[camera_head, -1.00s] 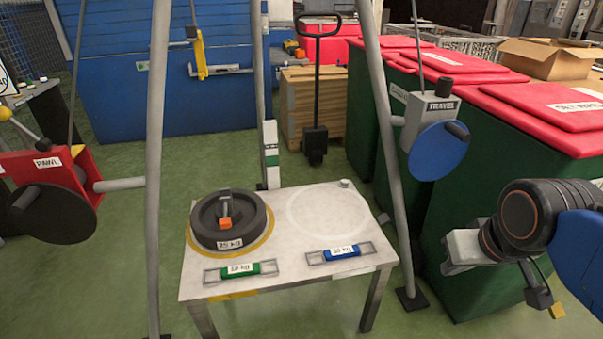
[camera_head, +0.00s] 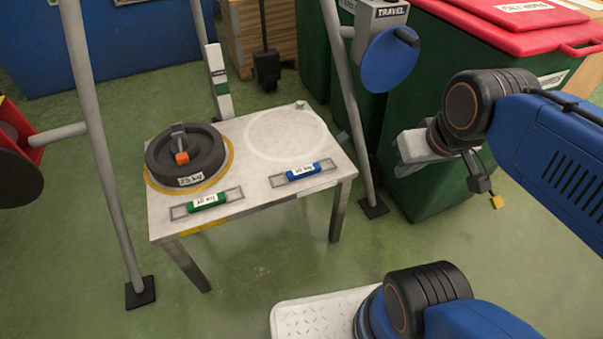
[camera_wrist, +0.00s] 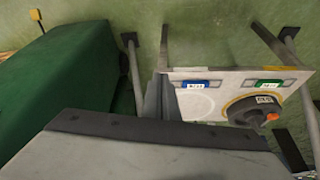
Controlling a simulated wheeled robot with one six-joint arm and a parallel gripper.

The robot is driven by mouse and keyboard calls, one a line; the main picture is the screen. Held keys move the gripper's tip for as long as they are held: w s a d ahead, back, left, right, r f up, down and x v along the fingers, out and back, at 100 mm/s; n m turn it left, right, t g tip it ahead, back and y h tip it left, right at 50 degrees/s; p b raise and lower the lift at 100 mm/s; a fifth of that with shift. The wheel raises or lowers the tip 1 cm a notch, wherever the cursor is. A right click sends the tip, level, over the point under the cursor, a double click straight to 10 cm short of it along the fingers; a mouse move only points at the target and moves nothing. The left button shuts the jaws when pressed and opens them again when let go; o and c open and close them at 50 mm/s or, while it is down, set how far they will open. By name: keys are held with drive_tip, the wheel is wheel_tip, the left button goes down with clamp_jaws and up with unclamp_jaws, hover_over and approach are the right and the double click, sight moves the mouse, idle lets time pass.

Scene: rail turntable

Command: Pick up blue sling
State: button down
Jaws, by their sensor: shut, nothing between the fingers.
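The blue sling (camera_head: 303,172) is a small blue roll with a white label and a grey loop at each end. It lies flat at the front right of the white table (camera_head: 240,203), and also shows in the wrist view (camera_wrist: 195,85). My gripper (camera_head: 408,154) is shut and empty, in the air to the right of the table and apart from the sling. A green sling (camera_head: 208,201) of the same form lies left of the blue one. It shows in the wrist view (camera_wrist: 271,83) too.
A black round weight (camera_head: 187,158) stands at the table's left, beside an empty white circle (camera_head: 286,134). Grey frame legs (camera_head: 97,150) flank the table. A green bin (camera_head: 440,190) stands behind my gripper.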

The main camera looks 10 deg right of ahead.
idle(0.4)
drive_tip(key=c, duration=2)
unclamp_jaws()
drive_tip(key=o, duration=0.5)
drive_tip(key=shift+w+a, duration=0.1)
drive_tip(key=shift+w, duration=0.15)
drive_tip(key=shift+o, duration=0.7)
drive_tip(key=w+a+r+n+g, duration=0.1)
drive_tip(key=w+a+n, duration=0.2)
drive_tip(key=w+n, duration=0.2)
drive_tip(key=shift+w+a+n+g+h, duration=0.15)
drive_tip(key=shift+w+n+g+h, duration=0.2)
drive_tip(key=shift+w, duration=0.5)
drive_tip(key=w+a+f+n+g+h, duration=0.15)
drive_tip(key=w+a+f+n, duration=0.25)
drive_tip(key=w+a+n, duration=0.5)
drive_tip(key=w+a+f+n+g+h, duration=0.1)
drive_tip(key=w+a+f+n+h, duration=0.15)
drive_tip(key=w+a+n, duration=0.65)
drive_tip(key=m, duration=0.3)
approach(303, 170)
drive_tip(key=shift+x, duration=1.05)
drive_tip(key=shift+y, duration=0.25)
drive_tip(key=shift+x, duration=3.15)
